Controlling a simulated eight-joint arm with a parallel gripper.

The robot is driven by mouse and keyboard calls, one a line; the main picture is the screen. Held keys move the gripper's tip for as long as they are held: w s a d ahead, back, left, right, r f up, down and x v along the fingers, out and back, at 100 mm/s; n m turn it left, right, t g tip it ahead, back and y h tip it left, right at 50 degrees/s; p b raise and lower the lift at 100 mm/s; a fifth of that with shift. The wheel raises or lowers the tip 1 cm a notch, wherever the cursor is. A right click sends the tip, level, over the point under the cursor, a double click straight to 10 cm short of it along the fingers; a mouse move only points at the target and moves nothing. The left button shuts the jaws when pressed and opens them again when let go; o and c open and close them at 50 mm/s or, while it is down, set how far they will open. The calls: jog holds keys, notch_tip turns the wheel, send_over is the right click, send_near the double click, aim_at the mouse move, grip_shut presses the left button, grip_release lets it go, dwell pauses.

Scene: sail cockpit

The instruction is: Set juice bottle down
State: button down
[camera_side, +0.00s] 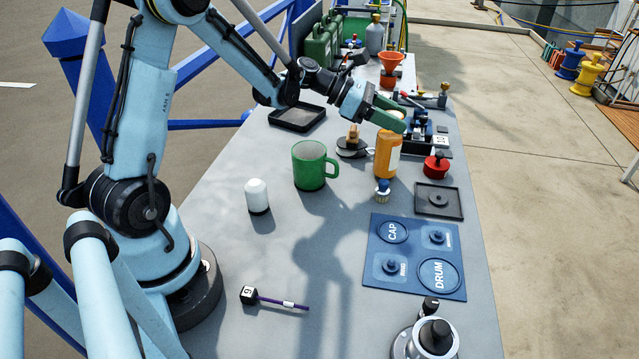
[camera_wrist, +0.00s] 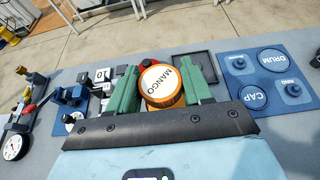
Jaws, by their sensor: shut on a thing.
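An orange juice bottle (camera_side: 387,156) with a pale label stands upright at the right part of the grey table in the side view. In the wrist view its orange cap (camera_wrist: 161,84), marked MANGO, sits between the two green jaws. My gripper (camera_side: 391,113) is shut on the bottle near its top; it also shows in the wrist view (camera_wrist: 162,88). The bottle's base appears at or very near the tabletop; I cannot tell if it touches.
A green mug (camera_side: 312,166) stands left of the bottle, and a small blue-topped jar (camera_side: 382,191) just in front. A red knob (camera_side: 436,166), a black tray (camera_side: 438,201) and a blue CAP/DRUM mat (camera_side: 414,257) lie to the right and front. The table's front middle is mostly clear.

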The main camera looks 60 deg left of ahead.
jog(key=shift+f, duration=0.35)
jog(key=shift+c, duration=2.4)
grip_release()
jog(key=shift+f, duration=0.15)
